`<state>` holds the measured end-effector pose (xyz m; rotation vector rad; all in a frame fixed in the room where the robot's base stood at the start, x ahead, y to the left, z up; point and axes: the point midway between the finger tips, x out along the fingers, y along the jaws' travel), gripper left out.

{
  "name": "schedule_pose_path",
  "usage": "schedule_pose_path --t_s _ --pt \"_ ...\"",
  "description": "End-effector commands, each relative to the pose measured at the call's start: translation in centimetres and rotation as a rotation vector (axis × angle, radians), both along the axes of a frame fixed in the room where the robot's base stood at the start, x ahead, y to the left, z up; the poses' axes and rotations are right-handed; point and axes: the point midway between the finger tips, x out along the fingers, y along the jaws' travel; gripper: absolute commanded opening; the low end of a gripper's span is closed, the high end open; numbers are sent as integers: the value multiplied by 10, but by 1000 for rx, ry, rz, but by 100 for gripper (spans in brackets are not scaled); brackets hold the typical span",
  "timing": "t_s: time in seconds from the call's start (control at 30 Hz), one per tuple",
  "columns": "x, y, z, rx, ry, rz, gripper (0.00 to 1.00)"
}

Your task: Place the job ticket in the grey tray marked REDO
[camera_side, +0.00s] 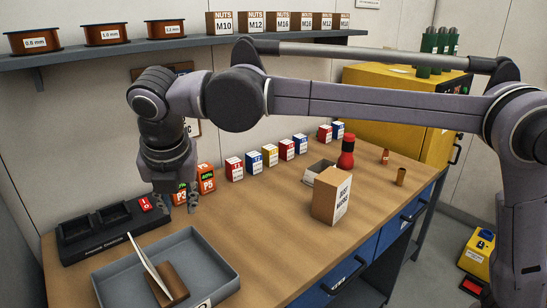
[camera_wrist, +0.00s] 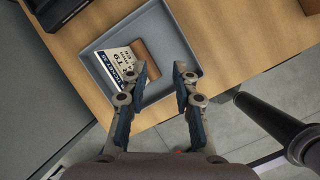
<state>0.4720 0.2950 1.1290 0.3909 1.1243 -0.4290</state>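The job ticket, a white card (camera_side: 150,262) with dark lettering, stands tilted in a brown wooden block (camera_side: 168,286) inside the grey tray (camera_side: 218,268) at the lower left of the side view. In the wrist view the ticket (camera_wrist: 118,66), the block (camera_wrist: 147,54) and the tray (camera_wrist: 167,27) lie beyond my fingers. A white label on the tray's front is mostly cut off, so its marking cannot be read. My gripper (camera_side: 182,203) is open and empty above the table, apart from the ticket. Its spread fingers (camera_wrist: 160,72) show in the wrist view over the tray's near part.
A black charger (camera_side: 105,228) stands behind the tray, with orange P3 and P9 boxes (camera_side: 205,180) close to my gripper. Several small coloured boxes (camera_side: 255,160) line the back. The table's middle is clear.

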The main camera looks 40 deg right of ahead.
Motion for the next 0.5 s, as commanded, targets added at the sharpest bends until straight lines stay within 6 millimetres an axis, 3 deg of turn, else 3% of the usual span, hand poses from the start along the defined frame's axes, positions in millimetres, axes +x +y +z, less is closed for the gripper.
schedule_pose_path --t_s 0.03,0.1,0.27,0.5 --pt "-3 -27 2 62 -16 -124 28" --pt "-7 -58 2 152 -41 -294 28" --pt "-27 -122 -4 360 -94 -685 28" --pt "-75 -205 -30 679 -166 -1274 28"
